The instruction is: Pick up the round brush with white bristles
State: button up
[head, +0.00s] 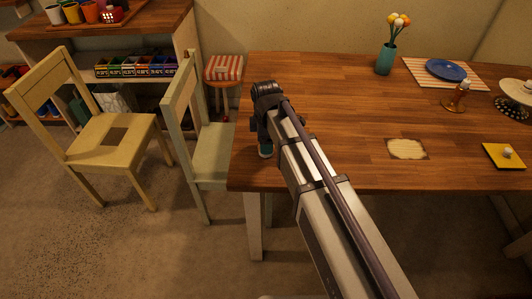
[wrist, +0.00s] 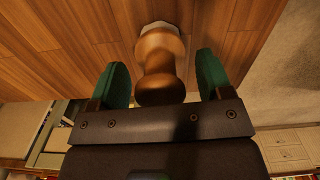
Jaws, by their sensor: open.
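The round brush (wrist: 160,64) shows in the wrist view, with a turned wooden handle and a pale band at its far end that looks like the white bristles. It is on or just above the wooden table (head: 350,85). My gripper (head: 265,150) is open at the table's left end. Its two green fingers stand on either side of the brush handle, with a visible gap on each side. In the head view the brush is hidden behind my arm and gripper.
A pale green chair (head: 212,150) stands close to the table's left edge. A teal vase (head: 385,58) with flowers, a blue plate (head: 446,70) on a striped mat and a yellow tray (head: 495,162) are on the right half. A pale square (head: 406,149) lies nearer the middle.

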jog(key=shift+r, duration=0.1)
jog(key=c, duration=1)
notch_tip(320, 180, up, 10)
jog(key=p, duration=1)
jog(key=shift+r+p, duration=0.15)
jog(key=shift+p, duration=0.2)
